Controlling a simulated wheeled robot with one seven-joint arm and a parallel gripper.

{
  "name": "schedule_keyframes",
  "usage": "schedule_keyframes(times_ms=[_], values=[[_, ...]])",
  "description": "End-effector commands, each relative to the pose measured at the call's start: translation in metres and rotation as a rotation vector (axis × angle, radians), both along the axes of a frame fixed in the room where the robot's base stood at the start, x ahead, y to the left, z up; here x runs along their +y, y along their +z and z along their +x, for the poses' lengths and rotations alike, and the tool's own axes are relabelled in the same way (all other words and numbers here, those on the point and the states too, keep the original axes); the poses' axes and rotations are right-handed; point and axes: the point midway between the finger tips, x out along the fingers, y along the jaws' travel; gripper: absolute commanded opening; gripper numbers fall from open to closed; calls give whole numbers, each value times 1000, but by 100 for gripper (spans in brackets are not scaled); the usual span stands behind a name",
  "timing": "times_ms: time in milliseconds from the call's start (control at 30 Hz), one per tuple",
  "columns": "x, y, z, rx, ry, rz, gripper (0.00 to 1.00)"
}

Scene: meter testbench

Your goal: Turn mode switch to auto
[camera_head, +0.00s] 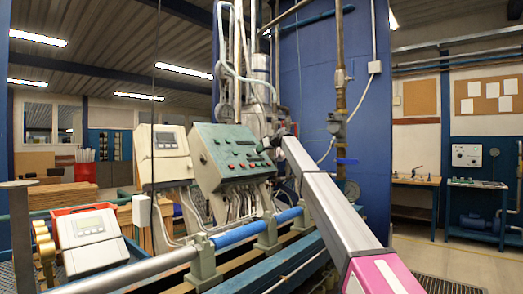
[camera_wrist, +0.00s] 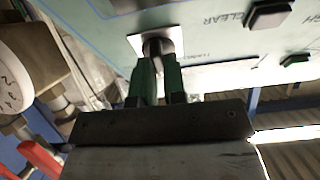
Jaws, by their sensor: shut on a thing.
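The green control box (camera_head: 228,155) stands above the pipes in the middle of the head view, with red and dark buttons on its sloped face. My gripper (camera_head: 266,148) is at the right side of this face. In the wrist view, my gripper (camera_wrist: 158,68) has its two green fingers shut on a small dark knob, the mode switch (camera_wrist: 156,43), on a square white plate. The fingers cover most of the knob, so I cannot tell which position it points to. In the head view my gripper hides the switch.
In the wrist view, dark buttons (camera_wrist: 268,15) sit right of the switch, near the word CLEAR. A white meter (camera_head: 164,154) stands left of the box, and another meter (camera_head: 91,240) is lower left. A blue pipe (camera_head: 235,234) runs below the box.

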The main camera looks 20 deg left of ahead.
Motion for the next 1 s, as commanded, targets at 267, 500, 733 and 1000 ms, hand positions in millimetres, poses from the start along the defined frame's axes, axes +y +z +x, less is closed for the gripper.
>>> schedule_keyframes(times_ms=[267, 500, 733, 1000], values=[[1, 0, -2, 108, -106, 45, 0], [1, 1, -2, 250, -243, 105, 0], [1, 1, -2, 376, -366, 156, 0], [1, 2, -2, 480, -465, 199, 0]])
